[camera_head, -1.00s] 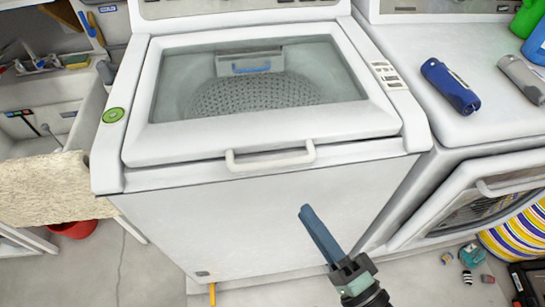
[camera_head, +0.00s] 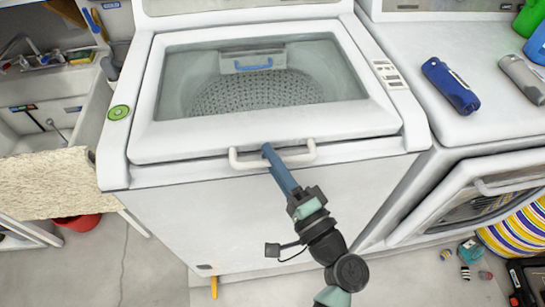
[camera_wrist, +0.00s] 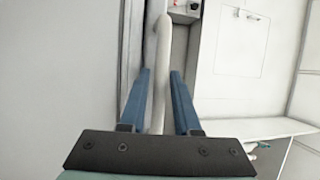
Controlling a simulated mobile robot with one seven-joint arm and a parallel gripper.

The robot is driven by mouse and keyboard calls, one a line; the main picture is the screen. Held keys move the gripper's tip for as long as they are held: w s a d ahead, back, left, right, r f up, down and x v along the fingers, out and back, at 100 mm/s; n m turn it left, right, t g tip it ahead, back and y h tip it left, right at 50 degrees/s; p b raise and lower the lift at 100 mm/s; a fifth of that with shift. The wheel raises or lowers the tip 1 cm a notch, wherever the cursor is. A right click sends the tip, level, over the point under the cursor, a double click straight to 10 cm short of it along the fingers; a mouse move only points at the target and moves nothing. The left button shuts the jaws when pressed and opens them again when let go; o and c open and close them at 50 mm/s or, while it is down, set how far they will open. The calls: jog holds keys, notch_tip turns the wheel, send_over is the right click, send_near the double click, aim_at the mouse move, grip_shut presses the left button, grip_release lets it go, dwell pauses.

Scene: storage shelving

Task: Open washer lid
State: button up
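The washer (camera_head: 175,210) is a white top-loader seen in the head view. Its white-framed lid (camera_head: 180,140) lies down over the tub, and the drum shows through the glass. A white bar handle (camera_head: 236,162) is on the lid's front edge. My gripper (camera_head: 268,152) reaches up to the middle of this handle with its blue fingers. In the wrist view the fingers stand apart, with the handle (camera_wrist: 160,32) running between them and a gap visible on each side. My gripper is open around the handle, and its forward depth is hard to judge.
A white front-loading machine (camera_head: 460,130) stands close on the right, with a blue bottle (camera_head: 450,86) and a grey one (camera_head: 522,79) on top. A sink (camera_head: 45,120) with a beige cloth (camera_head: 45,183) is on the left. Small items lie on the floor at lower right.

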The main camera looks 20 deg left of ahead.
grip_shut()
dwell(1.4)
